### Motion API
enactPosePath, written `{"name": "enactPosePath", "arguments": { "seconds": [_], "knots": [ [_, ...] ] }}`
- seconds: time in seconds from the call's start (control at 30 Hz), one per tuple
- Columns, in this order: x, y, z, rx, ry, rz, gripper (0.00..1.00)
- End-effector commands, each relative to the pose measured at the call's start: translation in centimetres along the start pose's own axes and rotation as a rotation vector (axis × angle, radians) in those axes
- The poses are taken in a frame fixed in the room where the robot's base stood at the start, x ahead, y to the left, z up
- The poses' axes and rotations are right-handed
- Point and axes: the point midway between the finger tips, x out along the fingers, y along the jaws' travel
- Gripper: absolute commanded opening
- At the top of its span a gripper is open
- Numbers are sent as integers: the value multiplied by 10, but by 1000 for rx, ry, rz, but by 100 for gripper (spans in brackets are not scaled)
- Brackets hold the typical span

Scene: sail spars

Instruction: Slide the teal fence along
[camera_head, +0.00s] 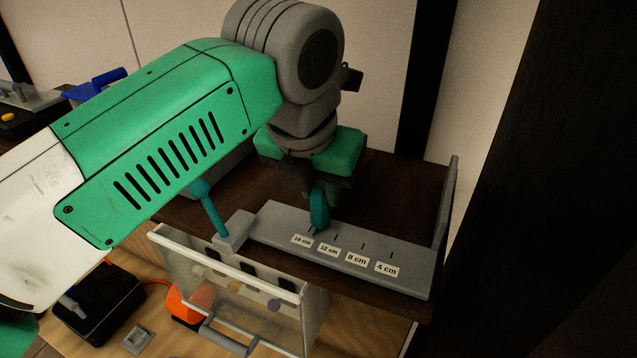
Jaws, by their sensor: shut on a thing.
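A grey track (412,268) lies on a dark brown worktop, with white labels and small tick marks along it. The labels read 4 cm, 8 cm, 12 cm and, at the left, what looks like 16 cm. The teal fence (319,212) stands on the track near that leftmost label. My gripper (318,192) is above the track, pointing down, shut on the fence's upper part. The fingers partly hide the fence, and its foot is hard to make out.
A second teal post (212,212) rises from a grey block (235,230) at the track's left end. A grey upright plate (446,210) stands at the right end. A clear-fronted drawer (240,290) is in front, with an orange object (190,303) and a black box (98,303) below left.

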Motion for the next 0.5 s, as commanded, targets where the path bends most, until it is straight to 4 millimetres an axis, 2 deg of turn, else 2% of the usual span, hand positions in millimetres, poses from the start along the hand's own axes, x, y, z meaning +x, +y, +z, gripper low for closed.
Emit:
{"name": "enactPosePath", "arguments": {
  "seconds": [0.5],
  "knots": [
    [-4, 10, 1, 0, -4, 0, 4]
  ]
}}
